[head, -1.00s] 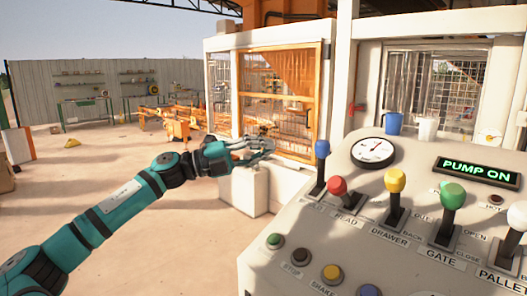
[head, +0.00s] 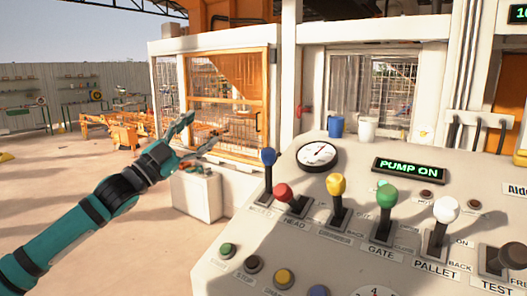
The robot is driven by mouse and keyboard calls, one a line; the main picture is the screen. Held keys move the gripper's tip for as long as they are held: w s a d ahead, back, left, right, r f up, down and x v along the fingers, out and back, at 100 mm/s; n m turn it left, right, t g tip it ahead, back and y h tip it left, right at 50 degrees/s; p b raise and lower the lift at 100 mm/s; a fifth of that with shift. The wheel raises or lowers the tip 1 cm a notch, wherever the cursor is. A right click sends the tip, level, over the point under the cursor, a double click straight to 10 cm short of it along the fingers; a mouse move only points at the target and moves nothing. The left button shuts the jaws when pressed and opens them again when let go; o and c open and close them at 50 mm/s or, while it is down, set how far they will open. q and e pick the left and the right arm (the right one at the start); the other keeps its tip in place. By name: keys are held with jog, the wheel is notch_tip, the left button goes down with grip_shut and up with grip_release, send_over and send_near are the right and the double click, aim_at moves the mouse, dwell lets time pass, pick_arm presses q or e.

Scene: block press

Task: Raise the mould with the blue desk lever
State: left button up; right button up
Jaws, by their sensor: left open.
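The blue desk lever (head: 268,158) stands upright at the left end of the sloped control desk (head: 240,235). My left gripper (head: 204,128) is open and empty, with its fingers spread apart. In the picture it is up and to the left of the blue knob, clear of it, in front of the orange-framed press gate (head: 227,95). I cannot make out the mould behind the mesh. My right gripper is not in view.
Beside the blue lever stand red (head: 283,192), yellow (head: 337,184), green (head: 387,196) and white (head: 446,209) levers. A gauge (head: 317,156) and a lit "PUMP ON" display (head: 409,168) are behind them. A blue mug (head: 336,126) and white cup (head: 367,129) stand at the desk's back.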

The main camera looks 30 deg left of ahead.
pick_arm(q)
notch_tip(320, 180, down, 4)
jog(key=d+n+g+y, duration=0.1)
jog(key=n+g+y, duration=0.15)
jog(key=n, duration=0.25)
jog(key=n+g+h+p, duration=0.2)
jog(key=g+p, duration=0.1)
jog(key=p, duration=0.1)
send_near(263, 157)
jog(key=p+x, duration=0.6)
jog(key=x, duration=0.5)
jog(key=shift+w+p, duration=0.1)
jog(key=shift+p, duration=0.25)
jog(key=shift+w, duration=0.45)
grip_shut()
